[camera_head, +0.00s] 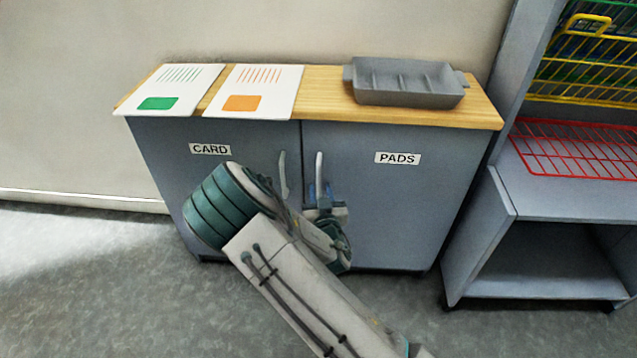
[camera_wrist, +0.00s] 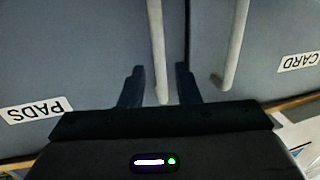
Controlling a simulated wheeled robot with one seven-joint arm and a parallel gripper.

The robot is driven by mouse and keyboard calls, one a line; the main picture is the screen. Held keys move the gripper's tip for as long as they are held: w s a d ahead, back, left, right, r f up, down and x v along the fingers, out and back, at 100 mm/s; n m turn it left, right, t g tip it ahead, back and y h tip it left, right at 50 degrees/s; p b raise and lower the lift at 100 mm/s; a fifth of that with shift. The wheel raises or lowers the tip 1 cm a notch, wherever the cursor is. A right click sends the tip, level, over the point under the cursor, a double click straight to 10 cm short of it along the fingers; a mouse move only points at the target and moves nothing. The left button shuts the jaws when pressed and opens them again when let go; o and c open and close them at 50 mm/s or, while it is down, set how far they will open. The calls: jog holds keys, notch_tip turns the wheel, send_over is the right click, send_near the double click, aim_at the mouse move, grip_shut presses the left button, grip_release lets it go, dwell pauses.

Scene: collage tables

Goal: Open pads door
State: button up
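The PADS door (camera_head: 400,205) is the grey-blue right-hand door of a low cupboard and is shut. Its upright pale handle (camera_head: 319,165) is near the door's left edge. My gripper (camera_head: 321,190) is at the lower part of this handle. In the wrist view, which is upside down, the PADS door (camera_wrist: 70,50) is on the left. My gripper (camera_wrist: 160,84) is open there, its two dark fingers on either side of the PADS handle (camera_wrist: 157,40), with gaps. I cannot tell how deep the handle sits between them.
The CARD door (camera_head: 250,135) beside it is shut, with its own handle (camera_head: 283,175) close by. A grey tray (camera_head: 405,98) and two printed sheets lie on the wooden top (camera_head: 325,95). A shelf unit (camera_head: 560,200) stands right. Floor in front is clear.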

aim_at(319, 183)
jog(key=shift+w+a, duration=0.2)
jog(key=shift+w, duration=0.9)
jog(key=shift+w+a, duration=0.15)
jog(key=shift+w, duration=0.95)
jog(key=shift+c, duration=0.2)
grip_shut()
